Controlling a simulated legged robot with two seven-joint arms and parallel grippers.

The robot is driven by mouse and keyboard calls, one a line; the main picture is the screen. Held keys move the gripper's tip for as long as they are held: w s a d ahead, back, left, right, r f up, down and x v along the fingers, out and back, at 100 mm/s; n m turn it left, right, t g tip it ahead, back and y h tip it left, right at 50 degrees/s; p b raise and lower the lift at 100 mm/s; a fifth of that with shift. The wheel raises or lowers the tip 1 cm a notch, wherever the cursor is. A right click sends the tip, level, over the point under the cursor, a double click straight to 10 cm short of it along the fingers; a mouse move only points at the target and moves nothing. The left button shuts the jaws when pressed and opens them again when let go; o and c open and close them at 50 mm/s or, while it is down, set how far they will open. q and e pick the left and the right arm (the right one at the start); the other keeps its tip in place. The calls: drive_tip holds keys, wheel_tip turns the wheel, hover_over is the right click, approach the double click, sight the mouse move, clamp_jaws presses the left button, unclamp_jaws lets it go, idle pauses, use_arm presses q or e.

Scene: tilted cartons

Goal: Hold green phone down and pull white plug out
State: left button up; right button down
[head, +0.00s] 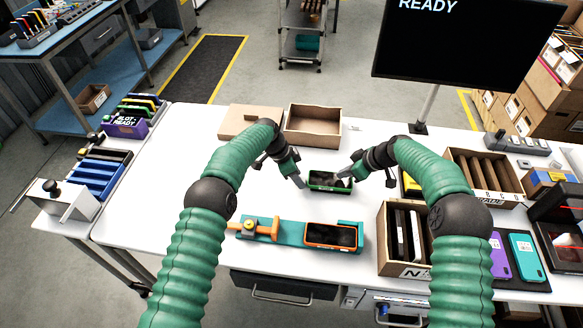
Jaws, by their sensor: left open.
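A green-edged phone (318,186) with a dark face lies flat on the white table, near its middle. My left gripper (299,182) is open, with its pale fingertips low at the left edge of the phone. My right gripper (346,176) points down at the phone's right end. A pale shape shows at its fingertips, but it is too small to tell plug from finger. Whether the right gripper is open or shut cannot be made out.
An open carton (313,137) and its flat lid stand behind the phone. An orange-edged phone (331,235) lies on a teal fixture with an orange clamp in front. A slotted carton (391,262) stands front right. A screen (460,50) rises at the back right.

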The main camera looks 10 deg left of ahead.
use_arm(q)
drive_tip(key=shift+d+f, duration=0.2)
drive_tip(key=shift+f, duration=0.2)
use_arm(e)
drive_tip(key=shift+r, duration=0.1)
use_arm(q)
clamp_jaws()
use_arm(e)
drive_tip(key=shift+s+f, duration=0.1)
drive_tip(key=shift+f, duration=0.6)
